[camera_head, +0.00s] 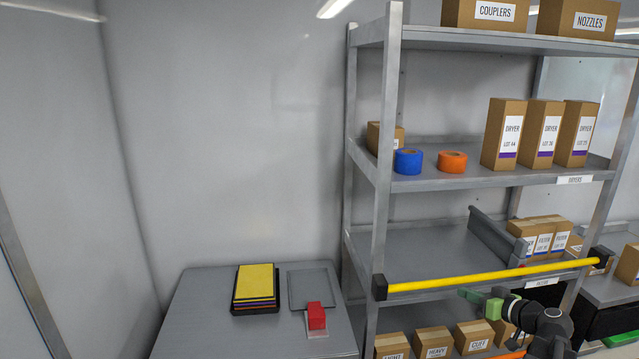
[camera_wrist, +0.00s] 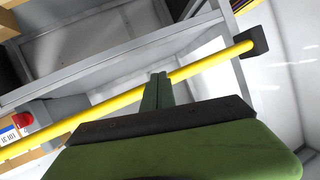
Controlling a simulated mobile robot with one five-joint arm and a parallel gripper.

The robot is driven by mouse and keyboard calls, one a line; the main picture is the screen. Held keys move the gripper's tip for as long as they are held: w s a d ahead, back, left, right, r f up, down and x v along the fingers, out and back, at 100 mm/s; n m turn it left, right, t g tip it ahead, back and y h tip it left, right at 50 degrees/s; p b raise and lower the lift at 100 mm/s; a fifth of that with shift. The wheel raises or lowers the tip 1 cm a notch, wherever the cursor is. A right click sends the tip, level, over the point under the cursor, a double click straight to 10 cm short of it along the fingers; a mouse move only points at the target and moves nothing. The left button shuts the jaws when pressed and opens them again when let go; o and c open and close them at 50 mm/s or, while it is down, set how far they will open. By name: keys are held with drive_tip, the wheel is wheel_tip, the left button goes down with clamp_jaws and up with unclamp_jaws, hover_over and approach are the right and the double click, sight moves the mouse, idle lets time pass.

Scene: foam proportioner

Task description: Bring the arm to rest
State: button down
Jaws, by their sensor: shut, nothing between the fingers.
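My gripper (camera_head: 484,302) is at the lower right of the head view, in front of the shelf rack, with its green fingers pointing left. In the wrist view my gripper (camera_wrist: 156,88) shows its green fingers closed together, with nothing between them. A yellow bar (camera_head: 490,276) with black end pieces runs across the front of the rack, just above my gripper in the head view. The yellow bar (camera_wrist: 120,100) passes behind the fingertips in the wrist view. I cannot tell whether they touch.
The metal rack (camera_head: 384,120) holds blue tape (camera_head: 407,161), orange tape (camera_head: 452,161) and tall dryer boxes (camera_head: 504,135). Filter boxes (camera_head: 541,237) sit behind the bar. A grey table (camera_head: 205,300) at lower left bears stacked folders (camera_head: 255,287) and a red block (camera_head: 316,316).

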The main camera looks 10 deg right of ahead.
drive_tip(key=w+a+f+g+y, duration=0.1)
drive_tip(key=a+f+g, duration=0.15)
drive_tip(key=a, duration=0.45)
drive_tip(key=w+a+f+g+y, duration=0.1)
drive_tip(key=w+a+f+g, duration=0.15)
drive_tip(key=a, duration=0.45)
drive_tip(key=s+a+f+g+h, duration=0.1)
drive_tip(key=s+a+f+g, duration=0.2)
drive_tip(key=a, duration=0.5)
drive_tip(key=s+a+f+g+h, duration=0.2)
drive_tip(key=a+f+g, duration=0.1)
drive_tip(key=a, duration=0.5)
drive_tip(key=s+a+f+g+h, duration=0.2)
drive_tip(key=a+f, duration=0.3)
drive_tip(key=a, duration=0.3)
drive_tip(key=shift+s+a+m+g, duration=0.3)
drive_tip(key=shift+s+a+g, duration=0.1)
drive_tip(key=shift+s, duration=0.4)
